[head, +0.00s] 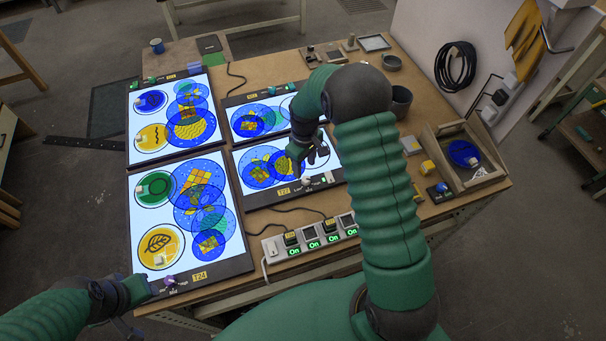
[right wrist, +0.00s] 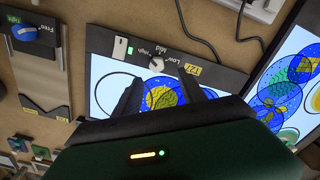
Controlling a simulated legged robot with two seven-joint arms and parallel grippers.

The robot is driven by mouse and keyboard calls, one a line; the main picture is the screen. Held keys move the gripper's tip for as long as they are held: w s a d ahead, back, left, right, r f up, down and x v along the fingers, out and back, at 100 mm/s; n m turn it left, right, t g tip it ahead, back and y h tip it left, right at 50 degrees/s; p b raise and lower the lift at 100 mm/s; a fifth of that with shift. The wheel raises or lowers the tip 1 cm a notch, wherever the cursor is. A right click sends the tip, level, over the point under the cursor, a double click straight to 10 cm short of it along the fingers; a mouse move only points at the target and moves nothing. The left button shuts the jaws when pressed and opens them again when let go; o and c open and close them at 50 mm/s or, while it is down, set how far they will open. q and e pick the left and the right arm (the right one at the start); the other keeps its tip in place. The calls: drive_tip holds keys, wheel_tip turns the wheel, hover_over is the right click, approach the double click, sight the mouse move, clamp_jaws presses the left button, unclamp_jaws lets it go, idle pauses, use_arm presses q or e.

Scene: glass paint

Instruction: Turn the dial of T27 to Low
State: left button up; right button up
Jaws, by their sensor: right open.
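The T27 light panel (head: 262,197) lies on the bench, lit, with blue and yellow glass patterns. Its dark front edge carries the yellow T27 label (right wrist: 194,70) and a pale dial (right wrist: 157,64) with Low, Mid and High marks. The dial also shows in the head view (head: 307,182). I cannot tell for sure which mark it points at. My right gripper (right wrist: 168,85) is open and empty over the panel, its fingertips close to the dial but apart from it. My left gripper (head: 142,290) is at the T24 panel's front edge beside a purple dial (head: 169,281); its jaws are unclear.
The T24 panel (head: 245,262) and another lit panel lie left of T27; one more lies behind it. A power strip (head: 270,248) with switches marked On stands in front. A blue-knobbed device (right wrist: 25,32) is beside T27. A wooden tray (head: 490,178) is at right.

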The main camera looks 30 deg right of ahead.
sight(307, 179)
drive_tip(key=f, duration=0.2)
drive_tip(key=d+f, duration=0.1)
drive_tip(key=f, duration=0.2)
drive_tip(key=f+p, duration=0.1)
drive_tip(key=f, duration=0.1)
drive_tip(key=shift+d+f, duration=0.15)
drive_tip(key=shift+f, duration=0.1)
drive_tip(key=shift+a+r, duration=0.1)
drive_tip(key=shift+a, duration=0.4)
drive_tip(key=c, duration=0.8)
drive_tip(key=shift+s+d, duration=0.15)
drive_tip(key=shift+d, duration=0.1)
clamp_jaws()
